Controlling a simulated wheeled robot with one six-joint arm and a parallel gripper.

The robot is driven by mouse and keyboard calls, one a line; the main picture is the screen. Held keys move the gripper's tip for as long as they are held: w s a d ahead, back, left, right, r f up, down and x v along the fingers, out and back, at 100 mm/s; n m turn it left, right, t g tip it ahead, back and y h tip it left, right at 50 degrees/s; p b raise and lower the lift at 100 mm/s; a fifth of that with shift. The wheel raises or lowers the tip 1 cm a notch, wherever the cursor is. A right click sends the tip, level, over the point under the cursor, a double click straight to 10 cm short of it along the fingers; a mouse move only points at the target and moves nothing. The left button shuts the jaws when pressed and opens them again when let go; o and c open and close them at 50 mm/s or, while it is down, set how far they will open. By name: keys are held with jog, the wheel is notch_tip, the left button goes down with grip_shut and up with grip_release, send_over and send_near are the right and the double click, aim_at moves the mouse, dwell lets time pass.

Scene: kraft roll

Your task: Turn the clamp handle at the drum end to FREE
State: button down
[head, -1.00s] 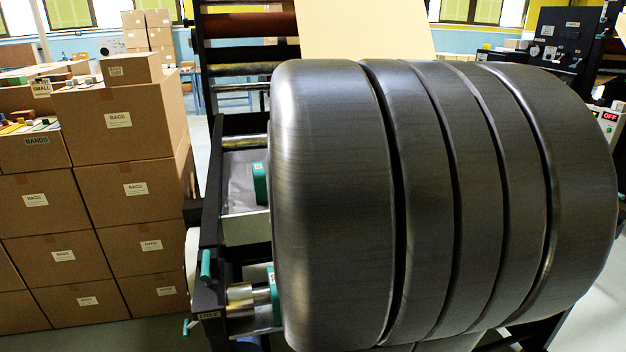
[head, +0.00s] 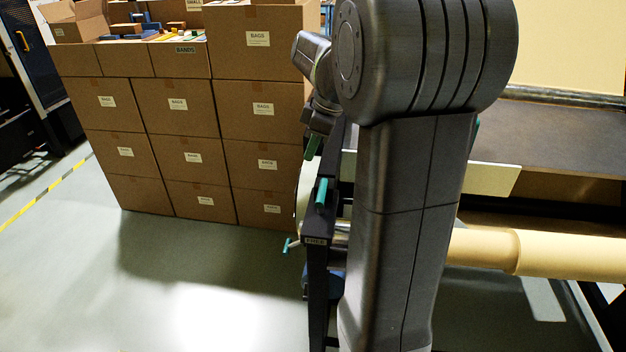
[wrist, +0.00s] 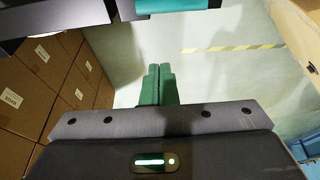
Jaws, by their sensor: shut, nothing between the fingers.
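A teal handle (head: 321,193) stands nearly upright on the dark end frame, above a small plate (head: 315,241) that seems to read FREE. A second, smaller teal handle (head: 288,245) sticks out to the left below it. I cannot tell for sure which one is the drum-end clamp handle. My gripper (head: 313,146), with green fingers, is just above the upright handle in the picture, with a visible gap. In the wrist view my gripper (wrist: 157,72) is shut and empty. A teal bar (wrist: 180,4) crosses the top edge there, partly cut off.
Stacked cartons (head: 190,150) stand close to the left of the frame. A kraft roll (head: 540,250) lies low at the right. My arm hides much of the machine's middle.

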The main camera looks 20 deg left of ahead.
aim_at(322, 199)
jog(key=shift+f, duration=0.1)
jog(key=f, duration=0.5)
jog(key=f+p, duration=0.1)
jog(key=f, duration=0.2)
jog(key=shift+d+f, duration=0.25)
jog(key=shift+f, duration=0.05)
jog(key=shift+w+d, duration=0.1)
jog(key=shift+d, duration=0.1)
